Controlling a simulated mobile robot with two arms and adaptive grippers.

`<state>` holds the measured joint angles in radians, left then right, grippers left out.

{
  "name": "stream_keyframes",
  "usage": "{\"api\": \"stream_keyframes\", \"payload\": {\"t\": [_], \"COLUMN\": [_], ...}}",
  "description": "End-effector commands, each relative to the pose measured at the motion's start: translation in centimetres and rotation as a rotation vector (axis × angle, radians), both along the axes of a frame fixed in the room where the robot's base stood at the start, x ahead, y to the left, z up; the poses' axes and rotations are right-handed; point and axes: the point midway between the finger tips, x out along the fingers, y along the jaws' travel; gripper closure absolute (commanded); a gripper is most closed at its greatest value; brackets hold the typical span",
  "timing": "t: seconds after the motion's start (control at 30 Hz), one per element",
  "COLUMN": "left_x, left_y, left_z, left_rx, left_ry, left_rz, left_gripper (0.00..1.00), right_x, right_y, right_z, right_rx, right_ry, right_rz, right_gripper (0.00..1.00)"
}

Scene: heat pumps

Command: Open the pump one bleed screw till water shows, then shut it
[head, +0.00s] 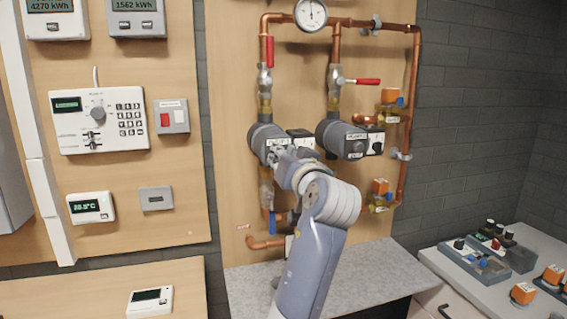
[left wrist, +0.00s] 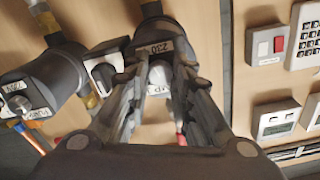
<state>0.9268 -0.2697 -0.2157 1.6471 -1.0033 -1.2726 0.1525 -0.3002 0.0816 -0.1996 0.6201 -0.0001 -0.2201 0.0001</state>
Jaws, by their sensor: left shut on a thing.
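Pump one (head: 261,137) is the left of two grey pumps on the wooden board in the head view. In the left wrist view its round face (left wrist: 158,45) lies between and behind my fingers, with white labels partly covered. My left gripper (left wrist: 160,72) is at the middle of this face, its fingers closed in on the small bleed screw there. In the head view my left gripper (head: 282,158) covers the pump's lower front. My right gripper is out of view.
The second pump (head: 343,138) stands close on the right. A black switch box (head: 301,140) sits beside pump one. Copper pipes, red-handled valves (head: 361,81) and a gauge (head: 310,14) surround them. A control panel (head: 100,119) is at left; a grey worktop (head: 385,272) lies below.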

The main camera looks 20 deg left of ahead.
Motion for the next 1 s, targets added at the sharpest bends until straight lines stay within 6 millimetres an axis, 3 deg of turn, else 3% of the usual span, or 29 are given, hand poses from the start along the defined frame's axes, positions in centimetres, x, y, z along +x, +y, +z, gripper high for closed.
{"api": "stream_keyframes", "payload": {"t": [0.57, 0.6, 0.67, 1.0], "left_x": [0.01, 0.01, 0.0, -0.01], "left_y": [-0.03, -0.03, -0.03, -0.01], "left_z": [0.05, 0.06, 0.07, 0.17], "left_rx": [-0.026, -0.026, -0.026, -0.026], "left_ry": [-0.018, -0.018, -0.018, -0.019], "left_rz": [-0.001, -0.001, -0.001, 0.0], "left_gripper": [1.0, 0.72, 0.58, 0.57], "right_x": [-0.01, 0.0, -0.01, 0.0], "right_y": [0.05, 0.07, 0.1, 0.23], "right_z": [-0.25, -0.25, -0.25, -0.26], "right_rx": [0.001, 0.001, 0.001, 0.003], "right_ry": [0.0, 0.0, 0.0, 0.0], "right_rz": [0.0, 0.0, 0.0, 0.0], "right_gripper": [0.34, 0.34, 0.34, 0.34]}}
